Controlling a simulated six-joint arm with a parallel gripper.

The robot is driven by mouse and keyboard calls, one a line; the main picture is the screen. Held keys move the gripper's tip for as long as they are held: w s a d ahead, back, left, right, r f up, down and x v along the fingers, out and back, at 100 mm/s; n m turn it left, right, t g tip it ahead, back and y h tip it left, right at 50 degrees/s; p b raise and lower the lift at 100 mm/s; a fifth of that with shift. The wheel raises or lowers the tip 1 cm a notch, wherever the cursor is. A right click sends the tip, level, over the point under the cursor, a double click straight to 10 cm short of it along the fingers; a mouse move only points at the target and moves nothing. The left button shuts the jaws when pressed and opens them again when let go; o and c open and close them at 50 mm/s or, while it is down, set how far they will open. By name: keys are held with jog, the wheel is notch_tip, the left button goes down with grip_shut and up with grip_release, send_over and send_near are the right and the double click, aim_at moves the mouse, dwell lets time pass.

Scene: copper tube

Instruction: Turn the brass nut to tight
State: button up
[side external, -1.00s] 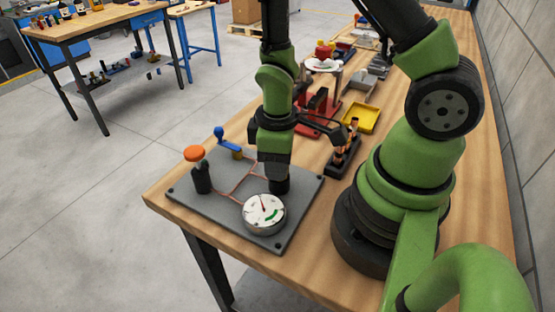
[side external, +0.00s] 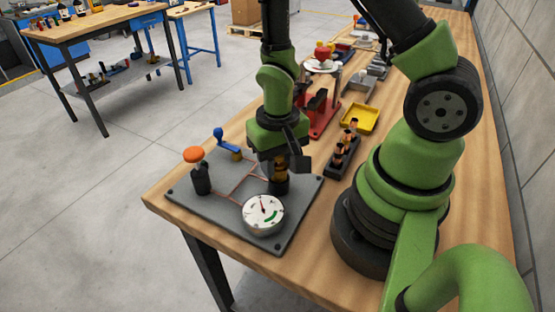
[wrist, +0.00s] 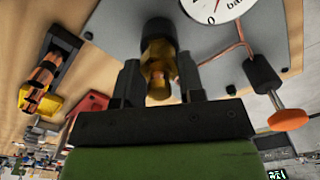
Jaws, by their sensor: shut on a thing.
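The brass nut (side external: 281,172) sits on a black post (side external: 279,187) on the grey plate (side external: 220,204). In the wrist view, the brass nut (wrist: 157,62) shows between the two dark fingers, with a copper-coloured piece inside it. My gripper (wrist: 159,76) is shut on the nut from above, one finger on each side. In the side view, my gripper (side external: 281,163) partly hides the nut. A round white gauge (side external: 264,214) lies on the plate near the nut, its red needle pointing about straight up. Copper tubing (side external: 240,186) runs across the plate.
An orange knob valve (side external: 193,155) and a blue lever valve (side external: 228,142) stand on the plate. A black rack (side external: 343,158) of copper fittings, a yellow tray (side external: 360,118) and a red stand (side external: 318,115) are further along the bench (side external: 163,202).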

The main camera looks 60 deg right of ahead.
jog(key=shift+m, duration=1.9)
jog(key=o, duration=0.9)
notch_tip(320, 180, up, 10)
